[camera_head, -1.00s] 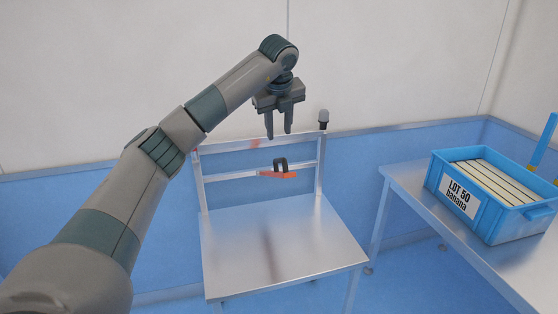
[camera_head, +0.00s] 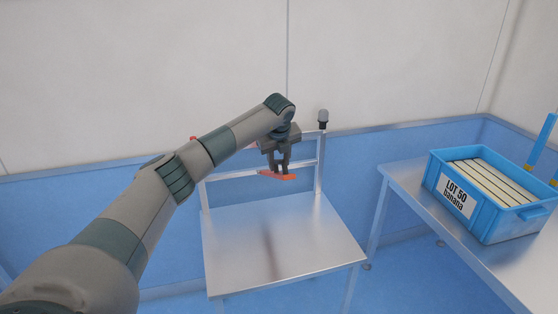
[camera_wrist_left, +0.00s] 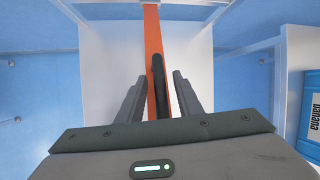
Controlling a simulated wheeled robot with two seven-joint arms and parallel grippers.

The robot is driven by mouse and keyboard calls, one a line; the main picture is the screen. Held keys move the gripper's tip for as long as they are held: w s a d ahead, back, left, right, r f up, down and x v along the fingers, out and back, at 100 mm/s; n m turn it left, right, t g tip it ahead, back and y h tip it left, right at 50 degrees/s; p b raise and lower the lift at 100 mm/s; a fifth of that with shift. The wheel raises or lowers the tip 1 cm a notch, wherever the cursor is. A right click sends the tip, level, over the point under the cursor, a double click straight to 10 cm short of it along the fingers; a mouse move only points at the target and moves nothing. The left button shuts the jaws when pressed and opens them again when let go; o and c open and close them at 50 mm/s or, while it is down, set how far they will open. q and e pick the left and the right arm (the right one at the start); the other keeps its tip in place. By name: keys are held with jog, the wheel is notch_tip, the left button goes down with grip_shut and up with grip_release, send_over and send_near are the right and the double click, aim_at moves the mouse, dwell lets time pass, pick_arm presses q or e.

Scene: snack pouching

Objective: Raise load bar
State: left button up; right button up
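The load bar is a metal crossbar (camera_head: 233,175) on the frame at the back of the steel table, with an orange part (camera_head: 284,177) at its middle. In the left wrist view the orange strip (camera_wrist_left: 152,32) runs down the picture with a black handle (camera_wrist_left: 158,85) standing on it. My left gripper (camera_head: 280,172) has come down over the handle in the head view. Its fingers (camera_wrist_left: 156,95) are open on either side of the handle, with a gap visible on both sides. In the head view the fingers hide most of the handle. My right gripper is not in view.
The steel table (camera_head: 285,245) below is bare. A grey-capped lamp (camera_head: 323,118) tops the frame's right post. A blue crate labelled "LOT 50 banana" (camera_head: 505,225) stands on a second table (camera_head: 400,178) at the right.

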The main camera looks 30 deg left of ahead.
pick_arm(q)
jog(key=shift+f, duration=0.1)
grip_shut()
jog(key=shift+w+a, duration=0.1)
